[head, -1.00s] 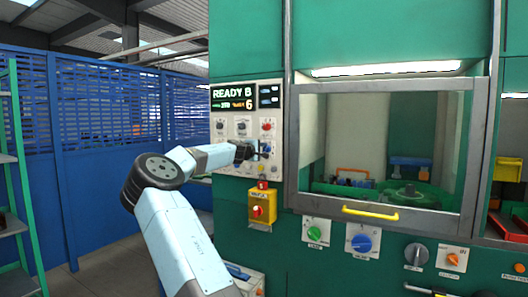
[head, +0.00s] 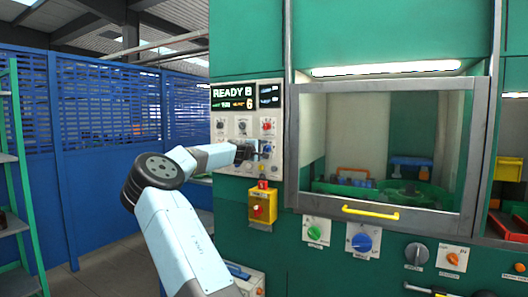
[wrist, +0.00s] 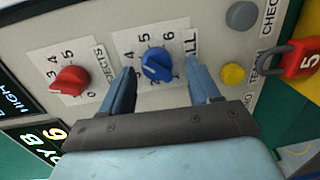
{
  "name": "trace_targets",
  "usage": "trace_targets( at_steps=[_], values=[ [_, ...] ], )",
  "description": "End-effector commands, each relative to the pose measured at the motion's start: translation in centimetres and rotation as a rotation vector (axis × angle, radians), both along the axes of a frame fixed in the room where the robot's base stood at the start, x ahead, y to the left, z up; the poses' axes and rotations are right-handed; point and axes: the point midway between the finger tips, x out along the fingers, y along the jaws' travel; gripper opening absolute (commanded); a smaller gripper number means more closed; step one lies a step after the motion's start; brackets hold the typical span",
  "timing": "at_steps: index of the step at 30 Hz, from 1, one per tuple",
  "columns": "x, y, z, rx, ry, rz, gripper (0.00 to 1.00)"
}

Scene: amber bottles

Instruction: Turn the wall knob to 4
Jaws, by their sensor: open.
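A blue knob (wrist: 157,66) with a pale pointer line sits on a white numbered plate on the wall panel. In the wrist view it lies between the two fingertips of my gripper (wrist: 160,68). The fingers are open, one on each side of it, with gaps visible; I cannot tell how deep they reach. Numbers such as 5 and 6 show around the knob, and part of its label is hidden. In the head view my gripper (head: 257,149) is at the control panel (head: 277,165) and covers part of it.
A red knob (wrist: 70,80) labelled for rejects is beside the blue one. A yellow button (wrist: 233,73), a grey button (wrist: 241,15) and a red padlock (wrist: 297,60) are on the other side. The display (head: 232,97) reads READY B with an orange 6. A glazed hood (head: 385,150) stands right.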

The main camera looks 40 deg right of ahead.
Motion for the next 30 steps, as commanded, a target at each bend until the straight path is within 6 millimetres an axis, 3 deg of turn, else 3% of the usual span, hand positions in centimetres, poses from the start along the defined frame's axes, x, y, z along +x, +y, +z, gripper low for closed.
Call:
trace_targets(
  at_steps=[7,30],
  values=[
    [-0.4,1.8,0.1,0.0,0.001,0.002,0.61],
    [-3.6,11.9,0.7,0.001,0.001,0.001,0.61]
  ],
)
